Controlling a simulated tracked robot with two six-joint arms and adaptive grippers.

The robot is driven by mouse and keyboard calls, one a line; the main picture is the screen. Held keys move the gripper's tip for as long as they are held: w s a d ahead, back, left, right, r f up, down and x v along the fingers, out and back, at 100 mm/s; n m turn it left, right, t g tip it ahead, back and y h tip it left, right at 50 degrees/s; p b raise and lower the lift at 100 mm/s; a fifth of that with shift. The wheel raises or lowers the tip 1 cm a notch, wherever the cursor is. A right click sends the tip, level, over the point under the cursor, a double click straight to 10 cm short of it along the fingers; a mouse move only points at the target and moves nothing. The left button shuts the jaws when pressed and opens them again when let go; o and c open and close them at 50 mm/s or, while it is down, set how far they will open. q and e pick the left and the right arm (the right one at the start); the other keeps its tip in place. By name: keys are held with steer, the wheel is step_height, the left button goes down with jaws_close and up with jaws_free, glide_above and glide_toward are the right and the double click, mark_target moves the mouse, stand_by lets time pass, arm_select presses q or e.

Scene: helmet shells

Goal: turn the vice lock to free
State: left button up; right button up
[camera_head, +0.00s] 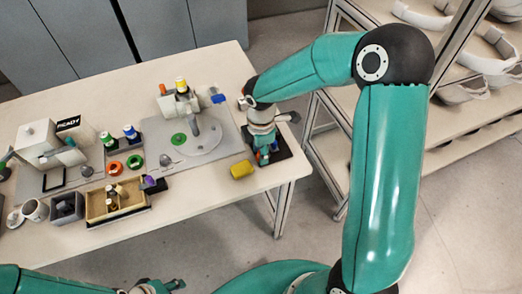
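A fixture that looks like the vice (196,125) stands on a grey plate on the table. It has an upright post, a yellow-topped part and a blue handle-like piece (217,98) to the right; I cannot tell which part is the lock or how it is set. My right gripper (264,156) points down over a dark base (283,150) at the table's right end. Its fingers are small and overlap parts there, so its opening and any contact are unclear. My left gripper (160,286) shows partly at the bottom edge, off the table front, its opening unclear.
Shelves with helmet shells (465,88) are at right.

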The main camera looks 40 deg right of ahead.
step_height(320, 180, up, 12)
stand_by(0.6)
stand_by(0.4)
